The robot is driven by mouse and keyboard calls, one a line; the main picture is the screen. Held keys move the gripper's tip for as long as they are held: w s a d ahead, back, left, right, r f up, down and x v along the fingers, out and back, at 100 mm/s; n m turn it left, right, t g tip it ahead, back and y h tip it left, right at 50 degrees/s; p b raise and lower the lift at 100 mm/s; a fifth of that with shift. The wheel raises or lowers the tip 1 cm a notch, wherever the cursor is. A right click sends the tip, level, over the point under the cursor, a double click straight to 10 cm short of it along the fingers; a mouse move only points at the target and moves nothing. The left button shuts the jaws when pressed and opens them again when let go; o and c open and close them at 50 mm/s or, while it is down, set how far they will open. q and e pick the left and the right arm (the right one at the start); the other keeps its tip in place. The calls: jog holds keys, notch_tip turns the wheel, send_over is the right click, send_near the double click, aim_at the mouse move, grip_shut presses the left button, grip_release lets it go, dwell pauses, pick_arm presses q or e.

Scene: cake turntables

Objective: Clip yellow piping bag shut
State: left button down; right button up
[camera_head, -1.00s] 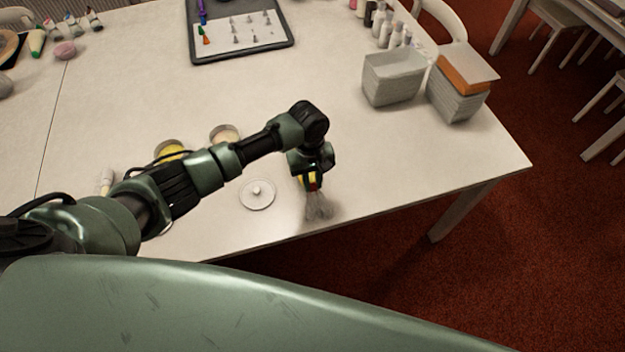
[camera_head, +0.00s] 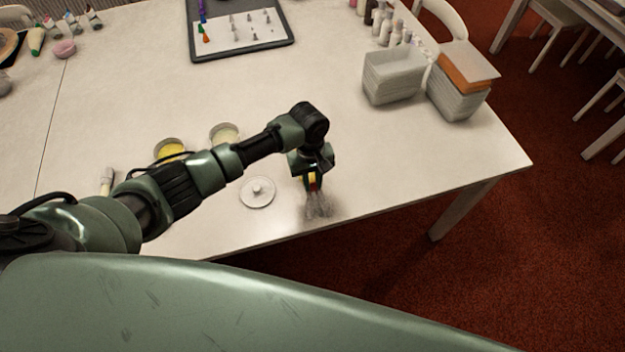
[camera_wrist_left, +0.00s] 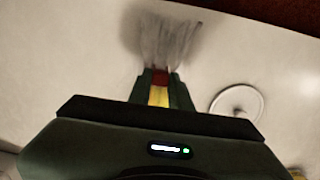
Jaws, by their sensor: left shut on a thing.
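My left gripper (camera_head: 314,184) points down near the table's front edge. It is shut on a narrow yellow and red piece (camera_wrist_left: 159,94), with yellow between the fingers and red at the fingertips. A translucent, streaked grey fan-shaped end (camera_wrist_left: 165,37) spreads out beyond the red part, and it also shows in the head view (camera_head: 318,207). I cannot tell whether this is the yellow piping bag with a clip or a brush-like tool. No other yellow piping bag is clearly seen. My right gripper is not in view.
A white round disc with a knob (camera_head: 257,193) lies left of the gripper. A bowl with yellow contents (camera_head: 170,149) and a pale bowl (camera_head: 224,133) stand behind the arm. A grey bin (camera_head: 393,80) stands at right. The middle right tabletop is clear.

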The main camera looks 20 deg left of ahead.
pick_arm(q)
jog(key=shift+f, duration=0.2)
jog(key=c, duration=1.2)
grip_release()
notch_tip(320, 180, up, 6)
jog(key=p, duration=0.7)
